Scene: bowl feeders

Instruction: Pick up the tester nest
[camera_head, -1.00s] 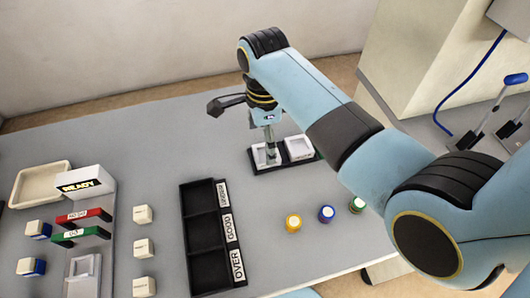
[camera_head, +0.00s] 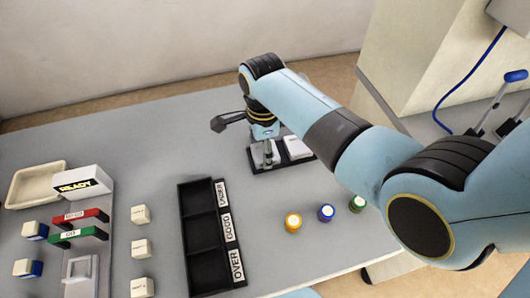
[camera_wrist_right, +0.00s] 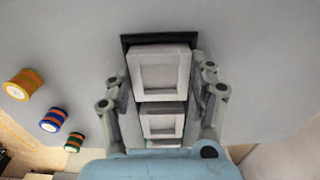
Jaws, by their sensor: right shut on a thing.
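My right gripper (camera_head: 267,160) points down at the black holder (camera_head: 256,170) on the table. It is shut on a white square nest with a raised rim (camera_head: 257,156), the left one of two. In the right wrist view this nest (camera_wrist_right: 160,75) lies between the two fingers and looks larger than the second nest (camera_wrist_right: 162,125). The second nest also shows in the head view (camera_head: 298,147), in the holder's right place. Whether the held nest is clear of the holder, I cannot tell. My left gripper is not in view.
A READY display (camera_head: 82,182) and a grey tester plate (camera_head: 82,270) stand at left. A black three-bin tray (camera_head: 208,238) lies mid-table. Orange (camera_head: 293,222), blue (camera_head: 326,212) and green (camera_head: 357,203) pieces stand near the right edge. Behind the tray the table is clear.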

